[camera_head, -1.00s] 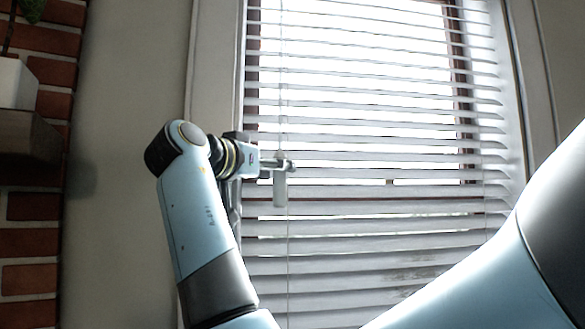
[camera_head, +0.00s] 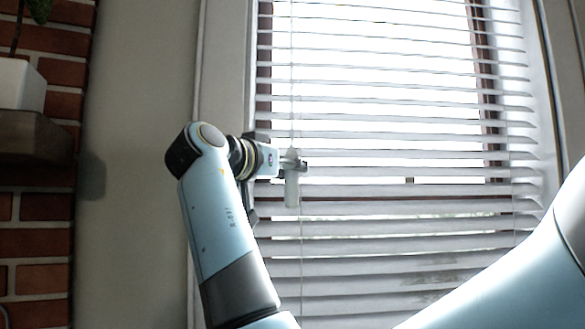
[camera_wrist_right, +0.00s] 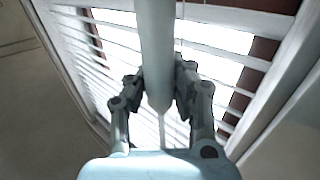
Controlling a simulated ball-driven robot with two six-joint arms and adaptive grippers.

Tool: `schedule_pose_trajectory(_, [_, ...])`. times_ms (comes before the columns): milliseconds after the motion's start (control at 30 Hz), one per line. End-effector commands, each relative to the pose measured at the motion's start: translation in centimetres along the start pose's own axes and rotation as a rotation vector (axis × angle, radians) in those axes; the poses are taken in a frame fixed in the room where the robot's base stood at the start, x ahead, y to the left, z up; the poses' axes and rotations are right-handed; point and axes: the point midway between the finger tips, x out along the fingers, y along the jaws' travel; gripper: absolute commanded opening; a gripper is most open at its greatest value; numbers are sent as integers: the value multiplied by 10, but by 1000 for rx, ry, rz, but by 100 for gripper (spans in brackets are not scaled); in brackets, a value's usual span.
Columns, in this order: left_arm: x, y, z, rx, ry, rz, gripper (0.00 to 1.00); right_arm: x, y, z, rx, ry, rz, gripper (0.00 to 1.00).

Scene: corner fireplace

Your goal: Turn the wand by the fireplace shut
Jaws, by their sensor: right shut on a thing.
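The wand is a pale grey rod hanging at the left side of the window blind; its lower end (camera_head: 291,192) shows below my right gripper (camera_head: 294,164) in the head view. My right arm reaches across from the right. In the right wrist view the wand (camera_wrist_right: 156,45) runs down between the fingers of my right gripper (camera_wrist_right: 160,88), which is shut on it. The blind's white slats (camera_head: 400,148) stand open, with bright light in the gaps, mostly in the upper part. My left gripper is not in view.
A brick fireplace (camera_head: 40,240) with a dark shelf (camera_head: 35,142) and a white plant pot (camera_head: 20,85) stands at the left. Bare wall (camera_head: 140,100) and the window frame lie between it and the blind. The slats are close behind my gripper.

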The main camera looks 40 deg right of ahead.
Motion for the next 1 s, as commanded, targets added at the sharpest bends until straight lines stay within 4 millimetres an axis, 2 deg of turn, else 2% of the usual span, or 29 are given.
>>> schedule_pose_trajectory(1000, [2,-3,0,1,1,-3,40,-1,0,2,-2,-5,-16,0])
